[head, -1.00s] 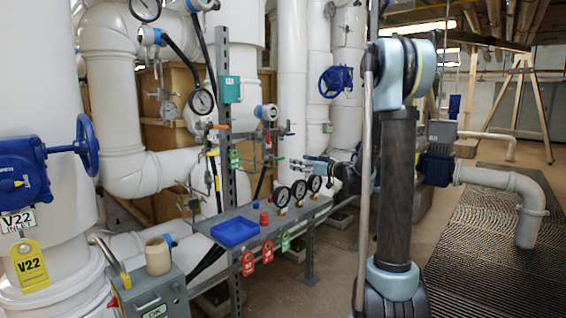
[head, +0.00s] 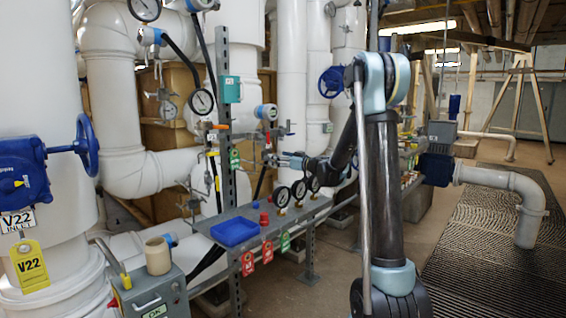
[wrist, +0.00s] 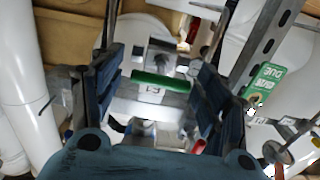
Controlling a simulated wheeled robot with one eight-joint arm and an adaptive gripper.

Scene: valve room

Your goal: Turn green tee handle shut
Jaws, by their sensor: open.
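The green tee handle (wrist: 160,82) shows in the wrist view as a short green bar, lying nearly level across the picture. A metal fitting sits behind it. My gripper (wrist: 160,66) is open, with one dark finger on each side of the bar. I see gaps between the fingers and the bar's ends, and no clear contact. In the head view my gripper (head: 276,160) is small, beside the pipework to the right of the grey post. The green handle cannot be made out there.
A grey upright post (head: 226,120) with a green tag (head: 234,159) stands close left of my gripper. A red handle (wrist: 198,146) is near the right finger. Below are a shelf with gauges (head: 299,189) and a blue tray (head: 234,231).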

